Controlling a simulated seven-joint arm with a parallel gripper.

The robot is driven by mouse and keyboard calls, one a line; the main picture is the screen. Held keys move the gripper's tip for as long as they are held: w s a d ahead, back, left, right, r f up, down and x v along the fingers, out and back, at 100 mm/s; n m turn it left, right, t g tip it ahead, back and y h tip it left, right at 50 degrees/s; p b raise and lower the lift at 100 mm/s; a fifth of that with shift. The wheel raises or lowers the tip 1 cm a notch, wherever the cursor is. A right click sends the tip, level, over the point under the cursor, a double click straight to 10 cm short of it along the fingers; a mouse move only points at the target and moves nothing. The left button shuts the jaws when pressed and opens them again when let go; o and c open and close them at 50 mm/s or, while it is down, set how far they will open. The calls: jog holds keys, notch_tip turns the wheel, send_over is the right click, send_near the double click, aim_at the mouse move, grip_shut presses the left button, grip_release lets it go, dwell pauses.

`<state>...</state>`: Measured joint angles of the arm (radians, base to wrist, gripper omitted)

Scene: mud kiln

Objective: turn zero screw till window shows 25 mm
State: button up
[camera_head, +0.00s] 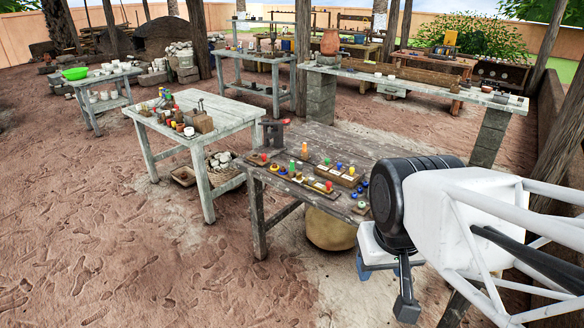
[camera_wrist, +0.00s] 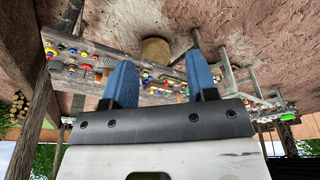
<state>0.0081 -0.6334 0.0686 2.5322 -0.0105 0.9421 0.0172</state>
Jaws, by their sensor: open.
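My gripper (camera_head: 384,288) hangs at the right, in front of the near wooden table (camera_head: 335,142). In the wrist view its two blue fingers (camera_wrist: 162,82) stand wide apart with nothing between them. A zero screw and a window with a reading cannot be made out in either view. Small coloured pieces stand on wooden trays (camera_head: 325,187) on the near table, too small to tell apart. A dark device with a red part (camera_head: 273,131) is at that table's far left corner. The wrist view shows tables with coloured pieces beyond the fingers, tilted and far off.
A pale table (camera_head: 205,105) with small items stands left of the near table. A long bench with a clay pot (camera_head: 330,42) is behind. A round tan pot (camera_head: 330,230) sits under the near table, and a basket (camera_head: 224,170) under the pale one. The sandy ground at front left is clear.

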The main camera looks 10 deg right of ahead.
jog(key=shift+o, duration=0.6)
jog(key=w+r+m, duration=0.3)
jog(key=w, duration=0.7)
jog(key=w+r+m, duration=0.3)
jog(key=w+m, duration=0.1)
jog(key=w, duration=0.7)
jog(key=w+f+m+g, duration=0.1)
jog(key=w+m, duration=0.2)
jog(key=w, duration=0.8)
jog(key=w+f+m, duration=0.2)
jog(key=w+m, duration=0.1)
jog(key=w, duration=0.8)
jog(key=w+a+f+m+g, duration=0.1)
jog(key=w+f+m, duration=0.3)
jog(key=w, duration=0.6)
jog(key=w+a+f+m, duration=0.1)
jog(key=w+f+m, duration=0.2)
jog(key=w+f, duration=0.5)
jog(key=w+f+m, duration=0.2)
jog(key=w+f, duration=0.3)
jog(key=w, duration=0.1)
jog(key=w+f+m, duration=0.2)
jog(key=w+f, duration=0.4)
jog(key=w+f+m, duration=0.2)
jog(key=w+f, duration=0.3)
jog(key=w, duration=0.1)
jog(key=shift+w+a+f+m+g, duration=0.25)
jog(key=shift+w+m+g, duration=0.05)
jog(key=shift+w+m, duration=0.1)
